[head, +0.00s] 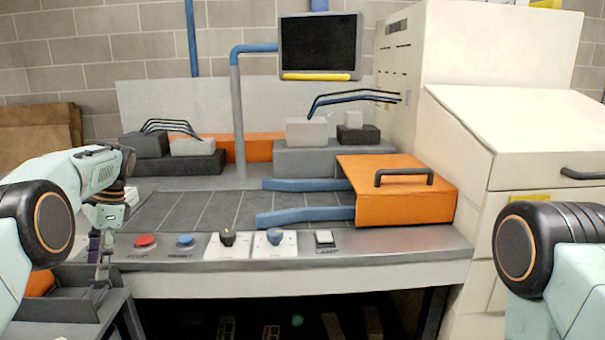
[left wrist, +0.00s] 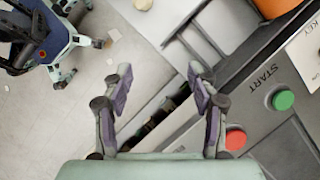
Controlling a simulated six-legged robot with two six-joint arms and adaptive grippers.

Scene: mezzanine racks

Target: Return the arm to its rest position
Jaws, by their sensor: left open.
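My left arm comes in from the left in the head view. Its gripper (head: 103,255) points down over the grey unit at the lower left, left of the main bench's front panel. In the left wrist view the two fingers of the left gripper (left wrist: 160,82) stand apart with nothing between them. Below them show the floor and the edge of a grey panel with a green START button (left wrist: 283,100) and a red button (left wrist: 236,139). At the right edge of the head view only a joint and link of my right arm show; its gripper is out of the picture.
The bench panel carries a red button (head: 145,241), a blue button (head: 185,240), two knobs and a white switch (head: 324,238). An orange cover (head: 400,205) with a black handle sits at the bench's right. A monitor (head: 320,45) stands behind. White cabinets (head: 540,130) fill the right.

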